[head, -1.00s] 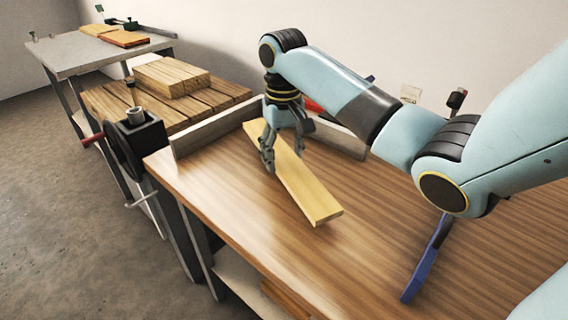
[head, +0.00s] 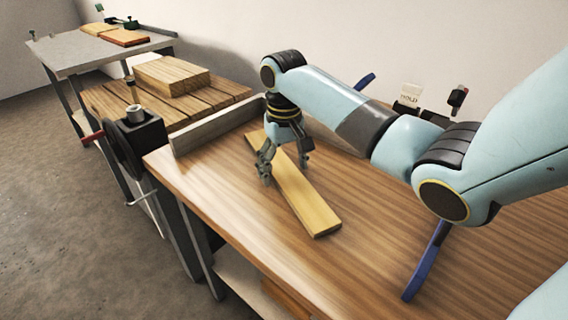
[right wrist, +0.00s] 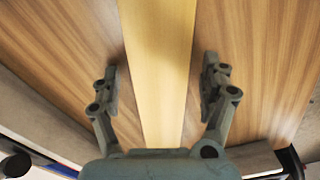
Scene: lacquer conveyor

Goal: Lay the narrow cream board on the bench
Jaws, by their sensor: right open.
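The narrow cream board (head: 307,198) lies flat on the brown bench (head: 375,235), its length running from back left to front right. My right gripper (head: 286,172) is open over the board's back half, with a finger on each side of it. In the right wrist view the board (right wrist: 158,50) runs between the two spread fingers, with a visible gap on both sides. The gripper's palm hides part of the board. My left gripper is not in view.
A low grey ledge (head: 212,132) edges the bench's far left end. A vise (head: 138,135) stands beyond that end, near a slatted table with a wooden block (head: 172,76). A long blue object (head: 428,262) lies at right. Bench in front of the board is clear.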

